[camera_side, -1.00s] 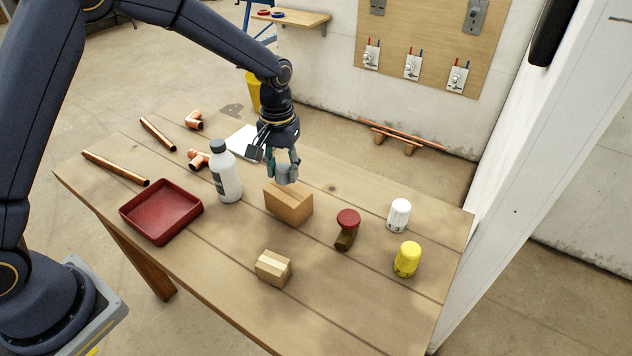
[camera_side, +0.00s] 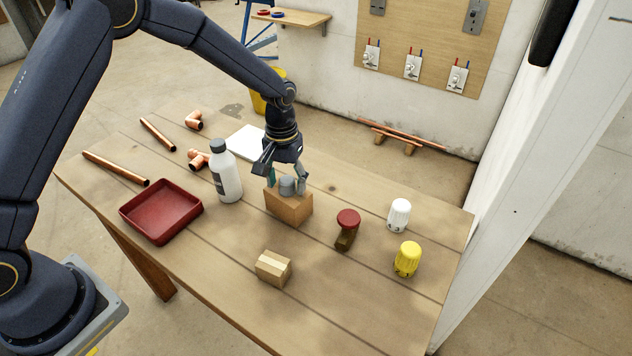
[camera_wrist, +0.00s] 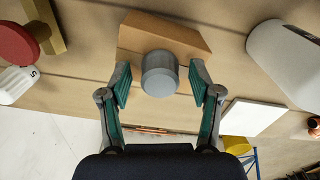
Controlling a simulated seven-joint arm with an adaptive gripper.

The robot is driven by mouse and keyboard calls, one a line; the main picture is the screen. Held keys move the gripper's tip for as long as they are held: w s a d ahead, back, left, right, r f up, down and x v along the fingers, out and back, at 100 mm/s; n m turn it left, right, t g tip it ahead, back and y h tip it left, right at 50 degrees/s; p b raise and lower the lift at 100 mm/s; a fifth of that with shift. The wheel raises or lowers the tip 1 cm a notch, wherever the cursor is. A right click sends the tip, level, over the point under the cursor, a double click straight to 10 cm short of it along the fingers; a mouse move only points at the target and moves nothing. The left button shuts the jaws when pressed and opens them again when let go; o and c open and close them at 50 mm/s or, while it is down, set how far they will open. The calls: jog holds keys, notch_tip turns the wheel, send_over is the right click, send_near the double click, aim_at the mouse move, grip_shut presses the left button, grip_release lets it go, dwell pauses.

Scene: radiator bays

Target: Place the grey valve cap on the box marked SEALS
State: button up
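The grey valve cap (camera_side: 287,186) stands upright on top of the larger cardboard box (camera_side: 290,209). In the wrist view the cap (camera_wrist: 160,73) sits near the near edge of the box top (camera_wrist: 165,35). My gripper (camera_side: 286,181) is around the cap, with one finger on each side. In the wrist view my gripper (camera_wrist: 160,85) is open, with a small gap between each finger and the cap. A smaller cardboard box (camera_side: 273,268) lies toward the front of the table. I cannot read a SEALS marking on either box.
A white bottle (camera_side: 226,172) stands close left of the larger box. A red tray (camera_side: 161,212) and copper pipes (camera_side: 115,168) are at left.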

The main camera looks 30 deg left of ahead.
aim_at(286, 180)
jog(key=s+a+r+t, duration=0.1)
jog(key=s+r, duration=0.1)
jog(key=r, duration=0.7)
jog(key=s+a+r, duration=0.2)
jog(key=s+r, duration=0.1)
jog(key=r, duration=0.7)
jog(key=s+a+r+m+t, duration=0.1)
jog(key=s+a+r+t, duration=0.1)
jog(key=s, duration=0.8)
jog(key=s+a+r+m+t, duration=0.1)
jog(key=s+a+r+t, duration=0.1)
jog(key=s, duration=0.8)
jog(key=shift+s+a+r+m+t, duration=0.2)
jog(key=shift+s+a+m+t, duration=0.15)
jog(key=shift+a, duration=0.45)
